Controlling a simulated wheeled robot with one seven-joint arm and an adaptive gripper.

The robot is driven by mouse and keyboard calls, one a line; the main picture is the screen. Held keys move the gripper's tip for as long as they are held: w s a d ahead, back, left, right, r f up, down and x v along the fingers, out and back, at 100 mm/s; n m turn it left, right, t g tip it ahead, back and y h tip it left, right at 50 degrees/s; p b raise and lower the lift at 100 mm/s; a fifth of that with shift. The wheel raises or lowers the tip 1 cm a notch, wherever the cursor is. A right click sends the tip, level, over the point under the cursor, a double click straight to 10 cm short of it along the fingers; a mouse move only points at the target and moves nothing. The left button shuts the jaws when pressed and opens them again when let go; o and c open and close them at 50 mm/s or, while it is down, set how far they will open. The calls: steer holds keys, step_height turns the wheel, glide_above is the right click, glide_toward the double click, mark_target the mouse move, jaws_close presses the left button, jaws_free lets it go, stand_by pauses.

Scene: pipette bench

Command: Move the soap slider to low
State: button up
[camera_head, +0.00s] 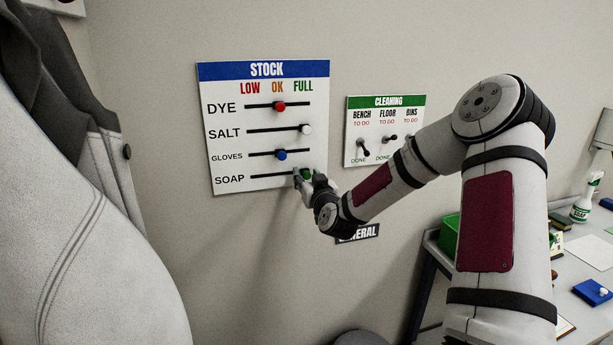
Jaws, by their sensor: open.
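The stock board (225,88) hangs on the wall with LOW, OK and FULL columns and rows for dye, salt, gloves and soap. The soap slider is a green knob (306,173) near the right, FULL end of its dark slot (272,176). My gripper (304,177) is at this knob, reaching in from the lower right. Its jaws are open around or close beside the knob; I cannot tell whether they touch it. My gripper hides the right end of the soap slot.
The red dye knob (280,107), white salt knob (306,129) and blue gloves knob (281,155) sit above. A cleaning board (385,101) hangs to the right, partly behind my arm. A bench (590,262) with a spray bottle (585,203) stands at right. The wall below the board is clear.

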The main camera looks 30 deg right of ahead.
mark_target(255, 176)
steer(key=shift+w+d, duration=0.2)
steer(key=shift+w, duration=0.35)
jaws_close()
steer(key=w+a, duration=0.1)
steer(key=a, duration=0.3)
steer(key=w+a+b, duration=0.1)
steer(key=a, duration=0.4)
steer(key=w+a+b, duration=0.1)
steer(key=w+a, duration=0.1)
steer(key=a, duration=0.3)
jaws_free()
steer(key=shift+s, duration=0.1)
steer(key=v, duration=1.1)
steer(key=shift+s, duration=0.35)
